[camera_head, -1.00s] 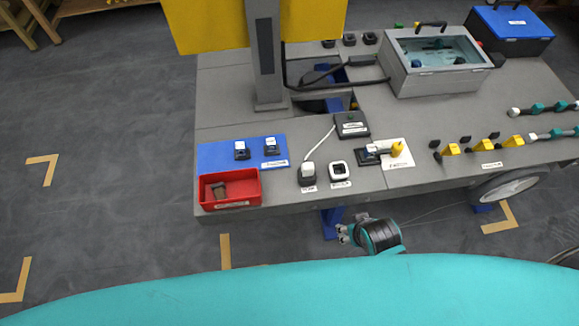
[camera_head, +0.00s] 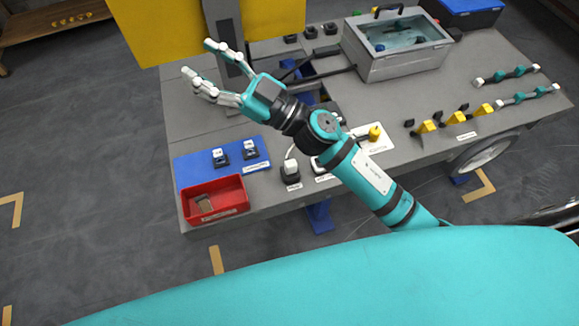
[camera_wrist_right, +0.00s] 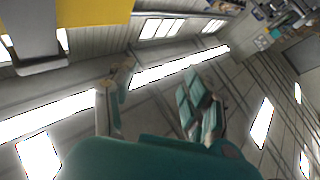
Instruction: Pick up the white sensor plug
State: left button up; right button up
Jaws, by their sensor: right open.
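A white plug (camera_head: 290,167) with a white cable sits in a dark holder near the front edge of the grey bench. Two more white-topped plugs stand on the blue mat to its left, one left (camera_head: 220,154) and one right (camera_head: 249,147); I cannot tell for certain which is the sensor plug. My right gripper (camera_head: 197,59) is open and empty, raised above the bench's left part, beyond the plugs in the head view. Its spread fingers also show in the right wrist view (camera_wrist_right: 152,88), against ceiling lights. My left gripper is not in view.
A red bin (camera_head: 216,213) stands at the bench's front left corner, before the blue mat (camera_head: 190,168). My right forearm covers part of the bench middle. A grey box (camera_head: 400,70), yellow-tipped parts (camera_head: 456,117) and teal connectors lie further right.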

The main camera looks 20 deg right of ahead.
jog(key=s+a+n+g+y, duration=0.35)
jog(key=a+n+g, duration=0.2)
jog(key=g, duration=0.25)
jog(key=g+h, duration=0.6)
jog(key=h, duration=1.6)
send_over(291, 163)
notch_tip(291, 163, down, 16)
jog(key=f, duration=1.1)
jog(key=shift+a+f, duration=0.2)
jog(key=shift+f, duration=0.2)
jog(key=shift+d+f, duration=0.15)
jog(key=shift+f, duration=2.6)
